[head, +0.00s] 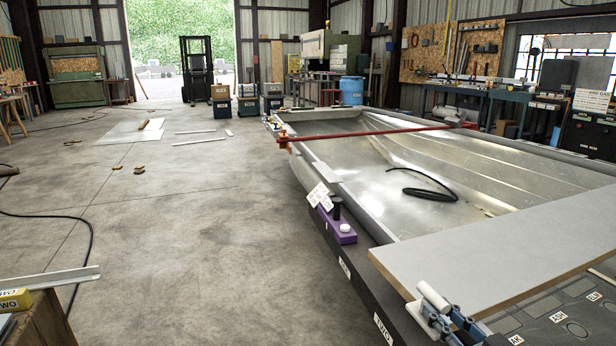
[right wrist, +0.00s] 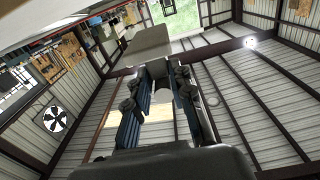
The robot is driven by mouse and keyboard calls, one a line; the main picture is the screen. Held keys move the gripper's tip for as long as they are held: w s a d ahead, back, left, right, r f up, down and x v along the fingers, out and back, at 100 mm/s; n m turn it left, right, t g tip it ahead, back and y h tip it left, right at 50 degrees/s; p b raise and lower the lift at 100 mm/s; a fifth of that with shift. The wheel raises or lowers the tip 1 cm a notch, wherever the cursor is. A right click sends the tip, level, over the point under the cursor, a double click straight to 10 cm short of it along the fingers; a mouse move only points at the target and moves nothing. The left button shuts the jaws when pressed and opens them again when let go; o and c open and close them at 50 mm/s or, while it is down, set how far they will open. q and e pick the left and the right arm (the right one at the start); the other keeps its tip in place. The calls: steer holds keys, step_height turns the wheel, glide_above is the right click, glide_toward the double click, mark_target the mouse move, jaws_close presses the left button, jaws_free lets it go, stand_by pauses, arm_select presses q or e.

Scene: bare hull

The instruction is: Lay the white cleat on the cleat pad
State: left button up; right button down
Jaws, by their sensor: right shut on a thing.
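My right gripper (head: 446,313) is at the bottom right of the head view, over the dark ledge beside the grey board. It is shut on the white cleat (head: 421,317), which shows at its left side, tilted and partly covered by the fingers. In the right wrist view the two blue-padded fingers (right wrist: 160,105) point up toward the roof, and the cleat's outline between them is unclear. My left gripper is not in view.
The open metal hull (head: 400,165) holds a coiled black hose (head: 430,191); a red bar (head: 370,134) crosses it. A grey board (head: 500,240) covers its near end. White tags (head: 319,196) stand by the purple block. The concrete floor at left is mostly clear.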

steer(key=shift+s+a+f+m+t+h, duration=0.5)
steer(key=shift+s+a+f+m+h, duration=1.6)
steer(key=shift+s+f+h, duration=1.05)
arm_select(q)
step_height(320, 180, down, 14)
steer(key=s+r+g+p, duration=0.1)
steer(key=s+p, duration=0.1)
steer(key=p, duration=1.1)
arm_select(e)
step_height(320, 180, up, 23)
steer(key=p, duration=1.1)
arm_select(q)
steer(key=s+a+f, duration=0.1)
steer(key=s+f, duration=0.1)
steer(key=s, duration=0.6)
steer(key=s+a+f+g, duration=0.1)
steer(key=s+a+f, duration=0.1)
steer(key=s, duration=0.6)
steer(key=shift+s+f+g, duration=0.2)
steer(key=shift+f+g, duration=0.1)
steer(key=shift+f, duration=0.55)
arm_select(e)
steer(key=s+f, duration=0.3)
steer(key=s, duration=0.5)
steer(key=shift+a+y, duration=0.1)
steer(key=shift+y, duration=0.15)
